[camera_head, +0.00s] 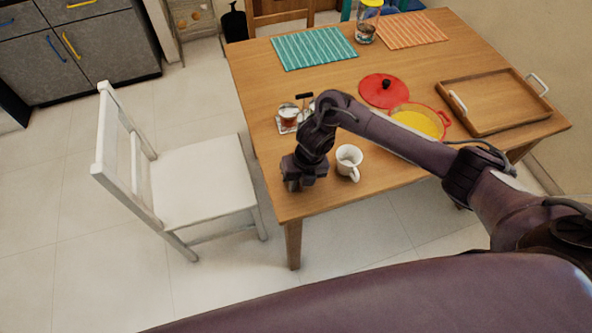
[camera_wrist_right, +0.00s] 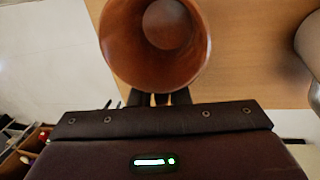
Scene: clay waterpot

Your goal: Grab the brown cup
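The brown cup (camera_wrist_right: 155,75) fills the top middle of the right wrist view, its round open mouth facing the camera. It hides the tips of my right gripper (camera_wrist_right: 160,98), whose dark fingers show only as short stubs just below the cup. I cannot tell whether they are around the cup or only beside it. In the head view my right gripper (camera_head: 300,174) points down at the table's near left edge; I cannot make out the brown cup there, where my wrist blocks part of the table. My left gripper is not in view.
A white mug (camera_head: 348,160) stands close to the right of my gripper on the wooden table (camera_head: 320,200). A glass with a brown drink (camera_head: 288,115), a red lid (camera_head: 382,90), a yellow-filled pot (camera_head: 420,119) and a wooden tray (camera_head: 490,105) are farther back. A white chair (camera_head: 195,180) stands left.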

